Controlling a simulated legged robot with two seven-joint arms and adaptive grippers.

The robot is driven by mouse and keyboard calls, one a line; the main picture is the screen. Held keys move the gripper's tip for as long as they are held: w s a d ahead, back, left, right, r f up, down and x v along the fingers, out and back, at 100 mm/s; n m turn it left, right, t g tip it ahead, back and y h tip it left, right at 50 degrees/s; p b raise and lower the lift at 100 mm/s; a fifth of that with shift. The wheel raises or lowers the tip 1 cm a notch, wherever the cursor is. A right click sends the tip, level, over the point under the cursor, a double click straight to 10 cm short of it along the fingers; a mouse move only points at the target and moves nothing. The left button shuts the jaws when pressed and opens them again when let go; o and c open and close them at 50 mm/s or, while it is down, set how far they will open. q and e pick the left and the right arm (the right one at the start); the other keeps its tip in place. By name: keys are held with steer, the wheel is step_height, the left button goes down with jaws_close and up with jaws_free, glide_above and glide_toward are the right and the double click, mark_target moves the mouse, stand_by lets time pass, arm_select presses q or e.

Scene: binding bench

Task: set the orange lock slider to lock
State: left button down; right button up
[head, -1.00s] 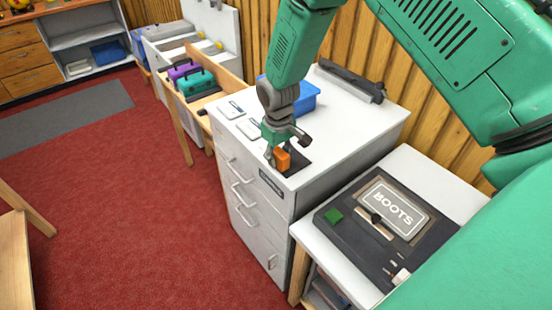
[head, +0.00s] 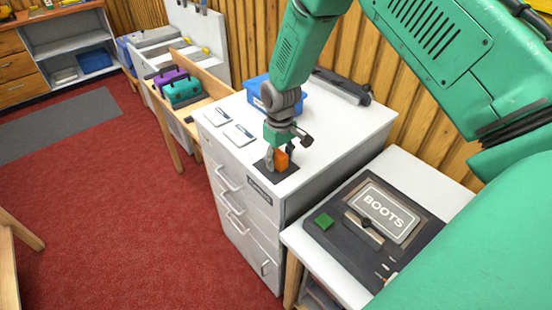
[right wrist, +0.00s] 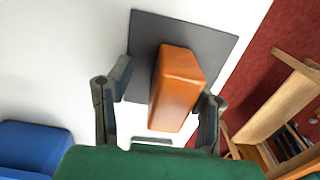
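The orange lock slider (head: 281,159) is an upright orange block on a dark square plate (head: 265,171) on top of a white drawer cabinet. In the right wrist view the slider (right wrist: 175,90) stands between the two fingers of my right gripper (right wrist: 163,98), with the dark plate (right wrist: 143,35) under it. White surface and plate show between the left finger and the slider. The right finger is close beside the slider; contact is unclear. The right gripper (head: 281,152) points down and is open around the slider. My left gripper is not in view.
Two white cards (head: 239,135) and a blue bin (head: 259,96) are on the cabinet (head: 340,132). A dark bar-shaped tool (head: 341,86) lies at its back. A dark device with a BOOTS plate (head: 391,212) sits on the lower table at right.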

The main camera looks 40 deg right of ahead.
mark_target(279, 150)
steer(key=shift+d+r, duration=0.15)
steer(key=shift+d, duration=0.05)
steer(key=r, duration=1)
steer(key=shift+w+a+r, duration=0.1)
steer(key=shift+a+r, duration=0.05)
steer(key=shift+a, duration=0.15)
steer(key=shift+d+r, duration=0.3)
steer(key=shift+r, duration=0.25)
steer(key=shift+d, duration=0.2)
steer(key=shift+a+r, duration=0.1)
steer(key=shift+a, duration=0.2)
steer(key=shift+a, duration=0.1)
